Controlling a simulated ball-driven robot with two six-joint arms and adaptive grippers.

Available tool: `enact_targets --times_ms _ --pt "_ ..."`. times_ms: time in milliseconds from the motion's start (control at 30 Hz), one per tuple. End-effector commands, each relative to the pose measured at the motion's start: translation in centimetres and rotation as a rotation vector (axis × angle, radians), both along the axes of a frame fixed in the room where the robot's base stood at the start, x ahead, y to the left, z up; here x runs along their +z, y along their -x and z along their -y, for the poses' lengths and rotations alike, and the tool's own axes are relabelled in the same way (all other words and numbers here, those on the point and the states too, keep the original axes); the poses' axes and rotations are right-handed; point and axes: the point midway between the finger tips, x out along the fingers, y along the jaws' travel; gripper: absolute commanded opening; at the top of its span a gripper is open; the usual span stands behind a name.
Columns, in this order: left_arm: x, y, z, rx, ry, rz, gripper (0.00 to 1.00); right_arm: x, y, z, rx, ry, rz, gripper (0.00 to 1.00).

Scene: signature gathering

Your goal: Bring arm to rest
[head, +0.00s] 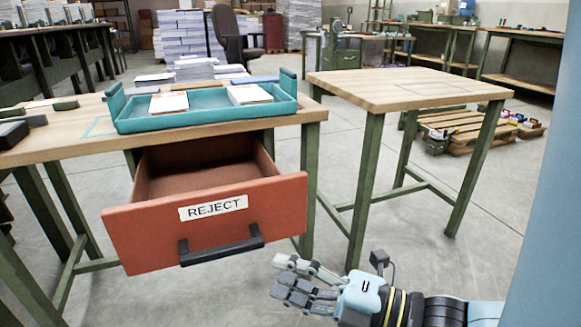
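My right gripper (300,279) is low at the bottom centre of the head view, above the floor. It is to the right of and below the handle of the open drawer. Its fingers are stretched out to the left and lie close together, and I see nothing held in them. I cannot tell how far apart the fingertips are. My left gripper is not in view. The orange drawer (150,237) marked REJECT is pulled out under the left table and its visible inside looks empty. Its black handle (222,247) is apart from my gripper.
A teal tray (205,117) holding paper stacks sits on the left wooden table (70,141). A bare wooden table (405,87) stands at right. Pallets (465,128) lie behind it. Open floor (440,268) shows at right. A blue column fills the right edge.

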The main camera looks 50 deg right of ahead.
Motion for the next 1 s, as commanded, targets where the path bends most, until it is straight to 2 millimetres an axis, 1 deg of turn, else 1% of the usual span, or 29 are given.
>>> enact_targets --times_ms 533,600,667,733,767,833,867,900,967,1000 --pt "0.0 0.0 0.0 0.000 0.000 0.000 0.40 0.0 0.0 0.0 0.000 0.000 0.000 0.38" --pt "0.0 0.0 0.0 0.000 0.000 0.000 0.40 0.2 -0.3 0.0 -0.001 -0.001 0.009 0.38" --pt "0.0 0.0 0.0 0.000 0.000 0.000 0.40 0.5 -1.4 -0.2 -0.018 -0.014 0.029 0.38" --pt "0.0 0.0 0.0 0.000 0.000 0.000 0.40 -1.8 -2.5 0.1 -0.064 -0.038 -0.035 0.38" --pt "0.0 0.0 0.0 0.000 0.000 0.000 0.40 -3.5 -2.7 0.3 -0.088 -0.067 -0.097 0.38" --pt "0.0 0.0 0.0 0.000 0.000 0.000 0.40 -8.1 -2.8 0.8 -0.165 -0.177 -0.282 0.38" --pt "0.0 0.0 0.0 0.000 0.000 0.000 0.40 -10.4 -2.6 1.0 -0.208 -0.239 -0.376 0.38" --pt "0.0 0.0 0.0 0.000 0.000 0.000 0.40 -13.4 -1.9 1.3 -0.276 -0.325 -0.504 0.38" --pt "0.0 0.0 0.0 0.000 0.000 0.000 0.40 -17.4 -0.2 1.5 -0.388 -0.449 -0.678 0.38" --pt "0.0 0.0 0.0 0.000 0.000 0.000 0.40 -19.6 1.1 1.6 -0.463 -0.520 -0.776 0.38"
